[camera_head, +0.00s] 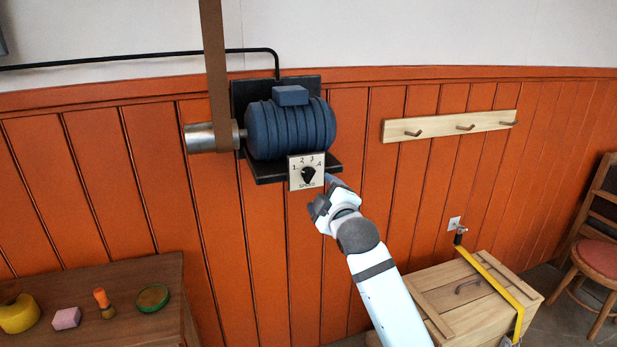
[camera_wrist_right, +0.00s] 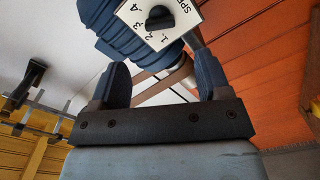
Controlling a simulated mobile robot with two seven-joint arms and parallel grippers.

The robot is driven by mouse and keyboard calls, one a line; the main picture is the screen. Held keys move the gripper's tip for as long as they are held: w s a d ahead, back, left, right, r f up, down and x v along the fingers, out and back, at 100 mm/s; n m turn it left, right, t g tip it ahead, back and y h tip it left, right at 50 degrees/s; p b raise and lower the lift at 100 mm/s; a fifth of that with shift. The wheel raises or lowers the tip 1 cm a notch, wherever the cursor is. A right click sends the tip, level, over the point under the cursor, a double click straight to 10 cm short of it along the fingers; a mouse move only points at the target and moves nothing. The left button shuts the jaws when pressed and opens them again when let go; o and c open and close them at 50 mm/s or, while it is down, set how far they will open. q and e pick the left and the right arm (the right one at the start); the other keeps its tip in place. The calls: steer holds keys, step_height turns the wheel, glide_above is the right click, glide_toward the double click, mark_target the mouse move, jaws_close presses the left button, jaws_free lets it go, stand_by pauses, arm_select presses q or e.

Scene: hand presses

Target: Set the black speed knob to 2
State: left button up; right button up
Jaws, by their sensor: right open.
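The black speed knob (camera_head: 308,175) sits on a pale square dial plate (camera_head: 293,183) marked 1 to 4 with the word SPEED below. The plate is fixed under the blue motor (camera_head: 290,128) on the wall. Where the knob points is too small to tell for sure. My right gripper (camera_head: 322,196) is just below and right of the plate, apart from the knob. In the right wrist view its two dark fingers (camera_wrist_right: 161,78) are spread with nothing between them, and the knob (camera_wrist_right: 159,18) shows beyond them near the top. My left gripper is out of view.
A brown belt (camera_head: 215,65) runs up from the metal pulley (camera_head: 207,137) left of the motor. A peg rail (camera_head: 450,126) is on the wall at right. A wooden crate (camera_head: 440,290) stands below right, and a table (camera_head: 120,275) with small objects at lower left.

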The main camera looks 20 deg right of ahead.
mark_target(311, 177)
steer(key=w, duration=0.5)
steer(key=w+p, duration=0.1)
steer(key=w, duration=0.3)
steer(key=shift+w+a, duration=0.2)
steer(key=shift+w, duration=0.2)
steer(key=shift+c, duration=0.2)
steer(key=c, duration=0.9)
